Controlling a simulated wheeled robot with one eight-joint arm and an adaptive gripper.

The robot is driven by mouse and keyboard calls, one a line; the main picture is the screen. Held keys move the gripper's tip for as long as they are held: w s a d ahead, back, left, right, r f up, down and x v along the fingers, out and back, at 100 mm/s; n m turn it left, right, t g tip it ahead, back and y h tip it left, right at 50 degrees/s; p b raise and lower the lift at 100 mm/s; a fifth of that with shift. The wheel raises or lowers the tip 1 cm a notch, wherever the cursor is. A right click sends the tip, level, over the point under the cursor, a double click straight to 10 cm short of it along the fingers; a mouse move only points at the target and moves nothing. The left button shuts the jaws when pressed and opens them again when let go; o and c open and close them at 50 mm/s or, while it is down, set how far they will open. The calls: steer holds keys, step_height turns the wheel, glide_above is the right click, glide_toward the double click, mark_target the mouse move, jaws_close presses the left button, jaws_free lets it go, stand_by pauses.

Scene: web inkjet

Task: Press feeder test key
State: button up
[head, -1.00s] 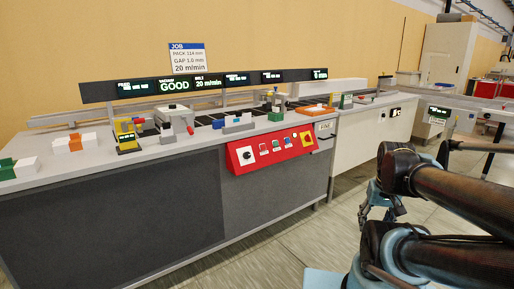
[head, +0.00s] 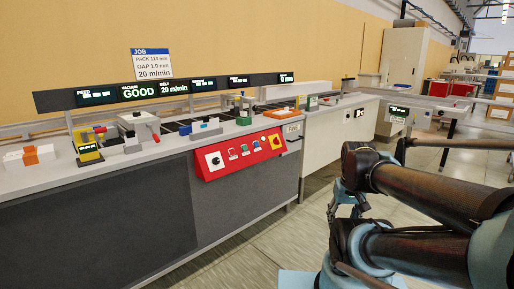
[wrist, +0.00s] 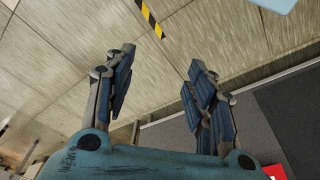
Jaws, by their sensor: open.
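A red control panel (head: 238,156) is on the front of the long grey machine, with a black knob, several small coloured keys (head: 245,151) and a yellow block with a red button (head: 273,142). The key labels are too small to read, so I cannot tell which is the feeder test key. A yellow device with a small display (head: 87,147) stands on the left of the machine top. My gripper (head: 346,203) is right of the panel and apart from it, over the floor. In the wrist view, its fingers (wrist: 160,72) are spread and empty.
The grey machine counter (head: 130,160) runs along the left, with a white cabinet section (head: 330,135) beyond it. A display bar (head: 185,90) stands above the counter. Open floor (head: 260,240) lies before the machine. The wrist view shows a yellow-black floor stripe (wrist: 150,18).

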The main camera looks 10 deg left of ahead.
jaws_close()
stand_by(1.1)
